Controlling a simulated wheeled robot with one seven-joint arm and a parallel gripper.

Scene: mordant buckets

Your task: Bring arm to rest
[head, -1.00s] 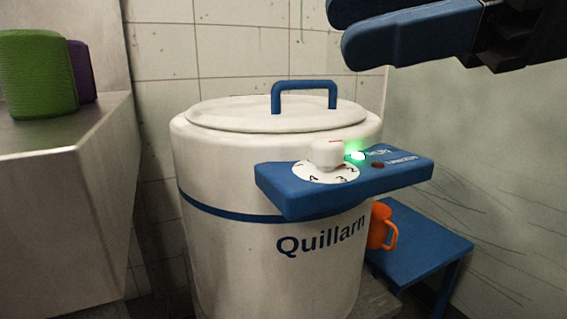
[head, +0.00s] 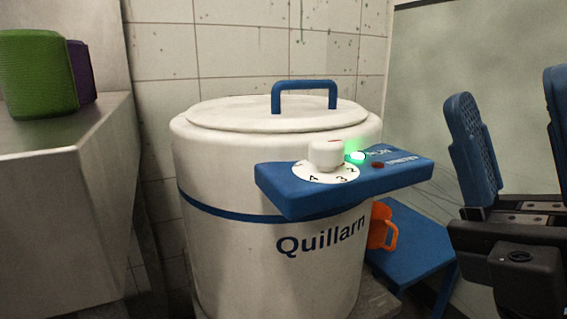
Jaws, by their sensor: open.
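My gripper (head: 515,125) is at the right side of the head view. Its two blue fingers point up and stand wide apart with nothing between them. It is open and to the right of the white Quillarn bucket (head: 270,260), not touching it. The gripper's right finger is cut off by the picture's edge.
The bucket's lid (head: 230,115) is on. Its blue panel (head: 290,195) juts forward with a white knob (head: 325,153) and a lit green lamp (head: 357,156). An orange mug (head: 380,228) stands on a low blue stool (head: 415,240). Green (head: 37,75) and purple (head: 82,72) blocks sit on a counter (head: 60,155).

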